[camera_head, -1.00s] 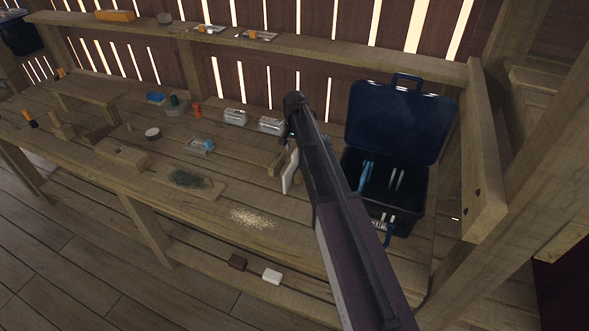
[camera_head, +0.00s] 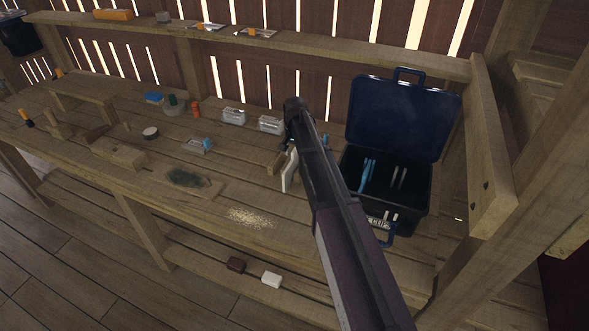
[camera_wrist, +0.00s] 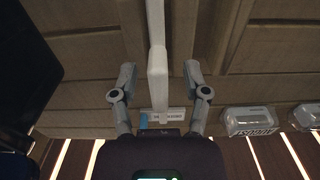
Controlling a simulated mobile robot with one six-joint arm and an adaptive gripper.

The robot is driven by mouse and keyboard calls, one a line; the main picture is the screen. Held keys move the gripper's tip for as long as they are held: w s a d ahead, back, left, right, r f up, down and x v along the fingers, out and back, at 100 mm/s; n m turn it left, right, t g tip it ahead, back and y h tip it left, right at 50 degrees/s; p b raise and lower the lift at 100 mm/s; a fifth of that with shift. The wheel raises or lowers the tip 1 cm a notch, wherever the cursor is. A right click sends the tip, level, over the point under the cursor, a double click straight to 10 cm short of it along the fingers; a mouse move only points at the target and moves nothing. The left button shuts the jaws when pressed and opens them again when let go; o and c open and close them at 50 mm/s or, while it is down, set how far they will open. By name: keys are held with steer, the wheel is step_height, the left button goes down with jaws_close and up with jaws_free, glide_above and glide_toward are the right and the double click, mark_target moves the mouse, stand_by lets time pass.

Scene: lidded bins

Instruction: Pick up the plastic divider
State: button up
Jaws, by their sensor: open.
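A white upright panel, which looks like the plastic divider (camera_head: 289,170), stands on the bench just left of the dark blue lidded bin (camera_head: 352,165). In the wrist view the white divider (camera_wrist: 157,75) is seen nearly edge-on, running down from the top edge. My gripper (camera_wrist: 160,70) is open, with one finger on each side of the divider and a visible gap on both sides. In the head view my arm hides the gripper and part of the divider.
The open bin holds blue and white upright pieces (camera_head: 367,172). Clear labelled boxes (camera_head: 233,116) stand at the back of the bench. A wooden block (camera_head: 118,153) and a dark patch on a board (camera_head: 187,179) lie left. A wooden post rises at right.

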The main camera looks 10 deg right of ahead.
steer(key=shift+f+b, duration=0.5)
steer(key=shift+f, duration=0.3)
jaws_close()
